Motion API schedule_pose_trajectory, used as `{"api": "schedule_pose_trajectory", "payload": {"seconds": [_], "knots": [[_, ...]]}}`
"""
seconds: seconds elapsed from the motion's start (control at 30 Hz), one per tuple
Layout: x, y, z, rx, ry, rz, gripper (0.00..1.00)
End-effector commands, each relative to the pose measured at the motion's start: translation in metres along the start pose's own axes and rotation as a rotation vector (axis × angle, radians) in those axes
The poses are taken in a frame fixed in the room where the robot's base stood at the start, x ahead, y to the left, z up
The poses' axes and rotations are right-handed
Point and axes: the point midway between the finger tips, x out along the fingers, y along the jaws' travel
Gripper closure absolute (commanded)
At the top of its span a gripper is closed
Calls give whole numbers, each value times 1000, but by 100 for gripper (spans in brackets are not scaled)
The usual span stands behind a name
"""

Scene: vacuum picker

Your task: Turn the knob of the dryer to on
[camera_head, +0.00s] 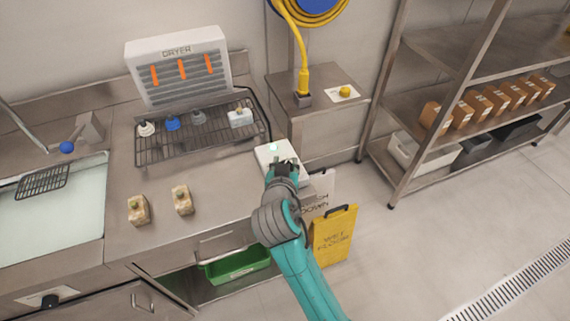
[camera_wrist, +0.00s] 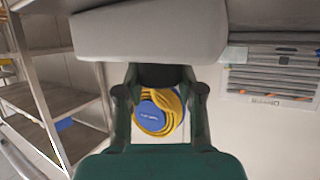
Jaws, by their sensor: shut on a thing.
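The dryer (camera_head: 178,65) is a white louvred unit with "DRYER" on its top and several orange strips on its front. It stands at the back of the counter and shows upside down in the wrist view (camera_wrist: 270,75). A white box (camera_head: 264,158) with a small pale green light sits at the counter's right end, with a dark cable behind it. My gripper (camera_head: 283,166) is at this box, shut on what seems to be its knob. The fingers hide the knob in the head view, so its setting cannot be told. A large grey surface covers the top of the wrist view.
A wire rack (camera_head: 190,150) with suction cups and a white piece lies before the dryer. Two beige blocks (camera_head: 183,200) stand on the counter. A yellow wet-floor sign (camera_head: 335,236) stands below my gripper. Shelves (camera_head: 440,100) are at right; a yellow hose (camera_head: 303,60) hangs behind.

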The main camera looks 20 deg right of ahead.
Motion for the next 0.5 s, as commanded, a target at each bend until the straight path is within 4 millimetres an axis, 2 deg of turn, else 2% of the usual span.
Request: {"api": "schedule_pose_trajectory", "payload": {"seconds": [0.23, 0.27, 0.3, 0.37, 0.5], "knots": [[1, 0, 2, -2, -5, 0, 98], [1, 0, 2, -2, -6, 0, 58], [1, 0, 2, -2, -5, 0, 48], [1, 0, 2, -2, -5, 0, 37], [0, 0, 1, -1, -3, 0, 37]]}}
